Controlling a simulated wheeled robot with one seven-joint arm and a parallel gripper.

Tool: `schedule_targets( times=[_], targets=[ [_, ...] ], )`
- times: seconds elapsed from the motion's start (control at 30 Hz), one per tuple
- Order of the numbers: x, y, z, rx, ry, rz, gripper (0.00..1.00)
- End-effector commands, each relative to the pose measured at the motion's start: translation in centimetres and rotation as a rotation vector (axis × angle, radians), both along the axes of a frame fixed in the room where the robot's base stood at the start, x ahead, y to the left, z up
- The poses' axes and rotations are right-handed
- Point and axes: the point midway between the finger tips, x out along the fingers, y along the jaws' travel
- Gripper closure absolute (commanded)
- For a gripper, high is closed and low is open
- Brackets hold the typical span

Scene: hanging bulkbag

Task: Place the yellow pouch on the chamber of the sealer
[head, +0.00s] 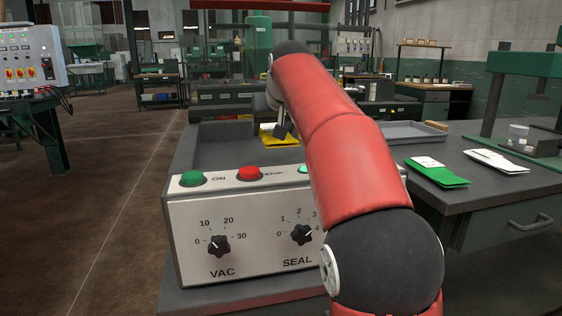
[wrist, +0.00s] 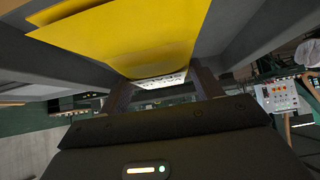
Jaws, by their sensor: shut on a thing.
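The yellow pouch (head: 268,138) with a white label is in my gripper (head: 281,131), at the far right part of the sealer's dark chamber (head: 222,160) in the head view. In the wrist view the pouch (wrist: 140,38) fills the top, and its labelled end lies between the two dark fingers of my gripper (wrist: 163,82). Grey walls show on both sides of it. I cannot tell whether the pouch touches the chamber floor. The sealer's front panel (head: 250,262) carries VAC and SEAL dials. My red arm hides its right part.
A green pouch (head: 436,174) and a white pouch (head: 496,161) lie on the bench to the right. A grey tray (head: 392,131) sits behind my arm. A green press stand (head: 522,66) is at the far right. Open floor lies to the left.

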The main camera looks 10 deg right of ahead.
Motion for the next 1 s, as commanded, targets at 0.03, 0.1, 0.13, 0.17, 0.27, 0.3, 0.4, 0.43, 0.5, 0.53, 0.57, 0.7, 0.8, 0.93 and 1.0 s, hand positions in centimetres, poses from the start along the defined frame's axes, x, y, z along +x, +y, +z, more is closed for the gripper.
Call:
schedule_targets(
  times=[0.03, 0.1, 0.13, 0.17, 0.27, 0.3, 0.4, 0.43, 0.5, 0.53, 0.57, 0.7, 0.8, 0.93, 1.0],
  targets=[
    [0.0, 0.0, -0.9, 0.0, -0.002, 0.0, 0.64],
    [0.0, 0.0, -1.1, 0.0, -0.003, 0.0, 0.64],
    [0.0, 0.0, -1.2, 0.0, -0.003, 0.0, 0.64],
    [0.0, 0.0, -1.2, 0.0, -0.003, 0.0, 0.64],
    [0.1, 0.0, -1.8, 0.0, -0.002, 0.0, 0.64],
    [0.1, 0.0, -2.2, 0.0, -0.002, 0.0, 0.64],
    [0.3, 0.1, -3.8, 0.0, -0.001, 0.0, 0.64],
    [0.4, 0.1, -4.3, 0.0, -0.001, 0.0, 0.64],
    [0.5, 0.1, -5.2, 0.0, -0.002, 0.0, 0.64],
    [0.6, 0.1, -5.4, 0.0, -0.002, 0.0, 0.64],
    [0.6, 0.1, -5.5, 0.0, -0.002, 0.0, 0.64],
    [0.6, 0.1, -5.3, 0.0, -0.002, 0.0, 0.64],
    [0.6, 0.1, -5.2, 0.0, -0.002, 0.0, 0.64],
    [0.6, 0.1, -5.6, 0.0, -0.002, 0.0, 0.64],
    [0.6, 0.1, -5.8, 0.0, -0.001, 0.0, 0.64]
  ],
)
